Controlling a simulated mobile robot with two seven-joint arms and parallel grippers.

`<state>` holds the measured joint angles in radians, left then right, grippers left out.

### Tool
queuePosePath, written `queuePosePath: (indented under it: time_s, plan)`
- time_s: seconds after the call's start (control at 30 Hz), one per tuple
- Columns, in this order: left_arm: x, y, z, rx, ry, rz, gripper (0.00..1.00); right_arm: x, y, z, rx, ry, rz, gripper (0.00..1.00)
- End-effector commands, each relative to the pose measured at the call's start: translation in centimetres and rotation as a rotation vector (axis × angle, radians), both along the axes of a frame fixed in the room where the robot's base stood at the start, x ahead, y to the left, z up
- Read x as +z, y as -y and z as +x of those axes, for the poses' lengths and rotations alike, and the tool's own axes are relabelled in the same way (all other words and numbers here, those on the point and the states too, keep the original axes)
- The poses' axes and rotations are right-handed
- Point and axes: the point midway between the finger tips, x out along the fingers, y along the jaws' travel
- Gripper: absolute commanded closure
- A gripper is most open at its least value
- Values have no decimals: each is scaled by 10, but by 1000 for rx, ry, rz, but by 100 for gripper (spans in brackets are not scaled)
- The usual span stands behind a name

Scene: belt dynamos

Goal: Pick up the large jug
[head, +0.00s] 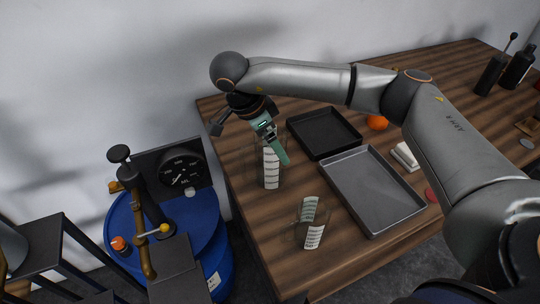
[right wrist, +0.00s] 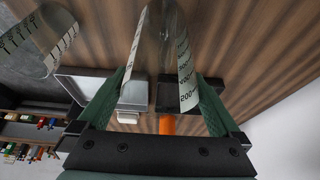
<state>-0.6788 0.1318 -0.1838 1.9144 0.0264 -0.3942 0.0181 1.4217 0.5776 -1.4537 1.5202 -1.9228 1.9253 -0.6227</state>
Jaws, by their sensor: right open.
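Two clear glass jugs with printed scales stand on the wooden table. One jug (head: 271,170) is near the table's wall-side left edge; the other jug (head: 311,232) is nearer the front. Which one is larger is hard to tell from the head view. My right gripper (head: 275,147), with green fingers, is at the top of the farther jug. In the right wrist view, this jug (right wrist: 163,60) shows between the spread fingers of the gripper (right wrist: 160,82), with no clear contact. The other jug (right wrist: 38,40) is off to the left there. My left gripper is not in view.
A black tray (head: 325,153) and a grey metal tray (head: 334,184) lie right of the jugs. An orange (head: 377,122) and a white block (head: 405,156) are behind the grey tray. A blue barrel (head: 222,262) with a pump stands left of the table. Bottles (head: 492,73) stand far right.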

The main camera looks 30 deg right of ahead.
Motion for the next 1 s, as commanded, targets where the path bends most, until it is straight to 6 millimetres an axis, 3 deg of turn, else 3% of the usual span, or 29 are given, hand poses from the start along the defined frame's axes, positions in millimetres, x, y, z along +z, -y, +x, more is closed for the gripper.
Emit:
queuePosePath:
  time_s: [0.33, 1.0]
  plan:
    - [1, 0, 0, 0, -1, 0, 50, -10, 4, -1, 2, 0, 0, 0]
    - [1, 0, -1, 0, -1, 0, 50, -9, 3, 0, 2, 0, 0, 75]
